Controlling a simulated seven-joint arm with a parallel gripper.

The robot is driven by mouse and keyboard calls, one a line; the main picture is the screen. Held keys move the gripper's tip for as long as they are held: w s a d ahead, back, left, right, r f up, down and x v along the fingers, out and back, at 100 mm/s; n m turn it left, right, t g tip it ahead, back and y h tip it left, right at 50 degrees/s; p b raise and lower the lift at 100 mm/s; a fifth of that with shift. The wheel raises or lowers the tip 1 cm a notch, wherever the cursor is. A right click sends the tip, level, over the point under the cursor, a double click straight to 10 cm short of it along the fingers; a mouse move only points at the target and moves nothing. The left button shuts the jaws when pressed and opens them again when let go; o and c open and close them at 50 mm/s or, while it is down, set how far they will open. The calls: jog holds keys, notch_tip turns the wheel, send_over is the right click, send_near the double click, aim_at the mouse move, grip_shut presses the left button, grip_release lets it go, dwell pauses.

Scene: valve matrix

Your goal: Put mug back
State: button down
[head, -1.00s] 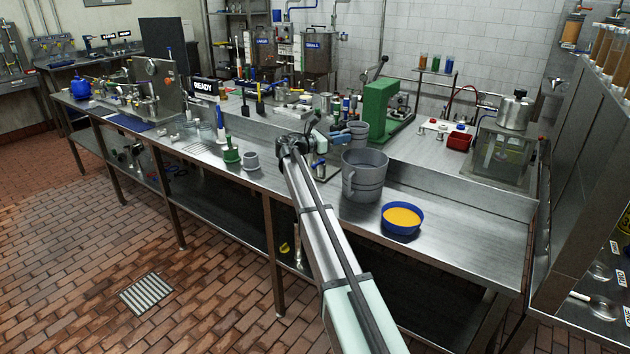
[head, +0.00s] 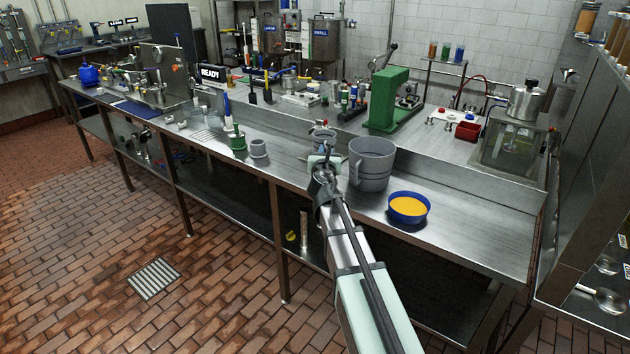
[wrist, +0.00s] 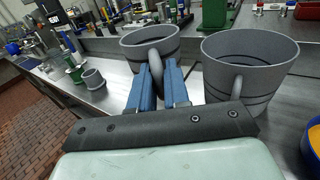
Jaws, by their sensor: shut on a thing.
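A grey mug (wrist: 150,45) with dark bands is in front of my gripper (wrist: 158,78) in the wrist view. The blue fingers are shut on its handle, and the mug is upright. In the head view, this mug (head: 323,137) shows beyond my gripper (head: 322,154), partly covered by it. Whether its base touches the bench is hidden. A larger grey mug (head: 372,165) stands upright to the right, also seen in the wrist view (wrist: 245,70). A small grey mug (head: 259,149) stands to the left on the bench.
A blue bowl of orange contents (head: 408,209) stands right of the large mug near the front of the steel bench (head: 470,240). A green press (head: 389,99) stands behind. A green-based item (head: 238,142) stands beside the small mug. The bench's right front is clear.

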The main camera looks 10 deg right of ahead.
jog(key=s+a+r+n+y, duration=0.1)
jog(key=s+r+n+y, duration=0.1)
jog(key=s, duration=0.3)
jog(key=shift+s+y, duration=0.4)
jog(key=shift+y, duration=0.3)
jog(key=shift+s+t, duration=0.2)
jog(key=shift+t, duration=0.1)
jog(key=shift+a+f, duration=0.15)
jog(key=shift+f, duration=0.05)
jog(key=shift+w+f, duration=0.1)
